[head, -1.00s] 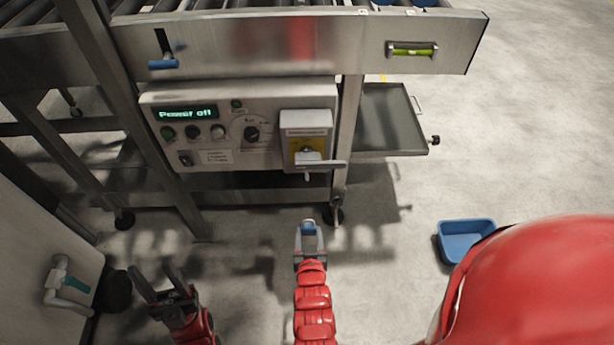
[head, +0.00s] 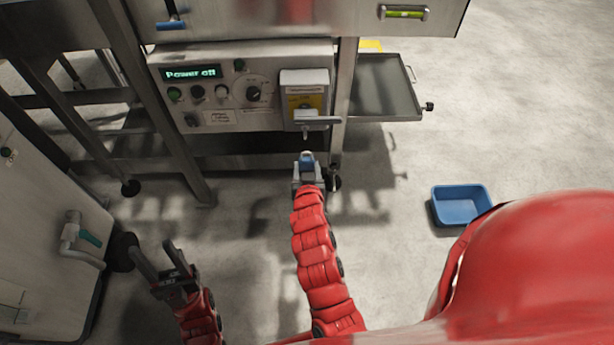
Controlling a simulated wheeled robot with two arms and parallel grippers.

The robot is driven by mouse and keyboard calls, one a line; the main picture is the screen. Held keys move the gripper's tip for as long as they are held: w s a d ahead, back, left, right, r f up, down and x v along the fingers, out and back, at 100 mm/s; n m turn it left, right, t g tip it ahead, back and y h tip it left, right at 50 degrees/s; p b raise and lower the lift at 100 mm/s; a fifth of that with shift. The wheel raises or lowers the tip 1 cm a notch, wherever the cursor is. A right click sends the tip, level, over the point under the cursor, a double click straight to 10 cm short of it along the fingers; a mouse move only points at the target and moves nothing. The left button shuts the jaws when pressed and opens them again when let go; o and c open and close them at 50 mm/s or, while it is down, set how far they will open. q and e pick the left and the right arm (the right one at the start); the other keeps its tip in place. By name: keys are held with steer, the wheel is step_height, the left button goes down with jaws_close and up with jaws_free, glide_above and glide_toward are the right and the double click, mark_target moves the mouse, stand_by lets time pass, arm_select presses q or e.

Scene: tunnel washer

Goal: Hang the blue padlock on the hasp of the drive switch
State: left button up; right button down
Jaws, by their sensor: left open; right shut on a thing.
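The drive switch (head: 305,98) is a grey box with a yellow plate on the right end of the control panel. Its grey handle (head: 318,119) lies level across the front, and a small hasp piece (head: 305,132) hangs just below it. My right gripper (head: 307,165) is shut on the blue padlock (head: 307,158), which shows upright between the fingers, a little below the hasp and apart from it in the picture. The shackle is too small to make out clearly. My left gripper (head: 161,262) is open and empty at the lower left, far from the switch.
The control panel (head: 215,90) reads "Power off". A metal tray (head: 385,90) sticks out right of the frame leg. A blue bin (head: 461,205) stands on the floor at right. A white cabinet (head: 45,235) with a valve is at left.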

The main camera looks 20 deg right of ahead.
steer(key=r+b+x, duration=0.1)
steer(key=r+x, duration=0.1)
steer(key=x, duration=0.7)
steer(key=shift+w, duration=0.3)
stand_by(0.5)
steer(key=shift+d, duration=0.1)
stand_by(0.4)
steer(key=shift+c, duration=0.9)
jaws_free()
